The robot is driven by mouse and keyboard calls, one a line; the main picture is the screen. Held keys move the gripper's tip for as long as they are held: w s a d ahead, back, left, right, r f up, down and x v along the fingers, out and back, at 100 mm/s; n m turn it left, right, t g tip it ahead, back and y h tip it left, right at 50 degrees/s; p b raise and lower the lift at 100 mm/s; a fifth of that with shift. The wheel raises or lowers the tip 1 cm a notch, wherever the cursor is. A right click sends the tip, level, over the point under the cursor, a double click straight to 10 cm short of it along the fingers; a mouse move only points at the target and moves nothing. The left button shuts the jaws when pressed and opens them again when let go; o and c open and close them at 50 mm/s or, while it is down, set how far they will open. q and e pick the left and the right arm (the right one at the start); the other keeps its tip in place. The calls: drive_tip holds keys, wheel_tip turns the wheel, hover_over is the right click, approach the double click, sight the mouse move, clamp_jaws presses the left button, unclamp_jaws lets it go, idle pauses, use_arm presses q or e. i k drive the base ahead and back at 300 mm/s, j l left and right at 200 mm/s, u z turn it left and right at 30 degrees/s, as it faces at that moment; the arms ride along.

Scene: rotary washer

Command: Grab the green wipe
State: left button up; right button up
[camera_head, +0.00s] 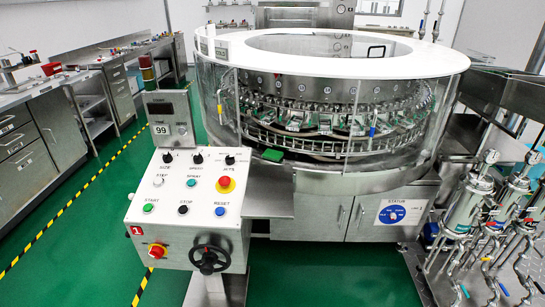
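A small green wipe (273,155) lies at the front left edge of the rotary washer (335,52), just right of the control panel. It looks flat and sits low on the steel ledge by the clear guard. Neither of my grippers shows in the head view, so nothing is seen holding or touching the wipe.
A white control panel (187,222) with buttons and a black handwheel (209,258) stands at the front left. A steel shelf (266,201) lies beside it. Steel filter housings (470,206) with gauges stand at right. Green floor (330,275) is clear in front.

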sight(274, 155)
drive_tip(key=i+l+u, duration=0.2)
drive_tip(key=i+l, duration=0.25)
drive_tip(key=i+l+u, duration=0.15)
drive_tip(key=i+l, duration=0.3)
drive_tip(key=l, duration=0.25)
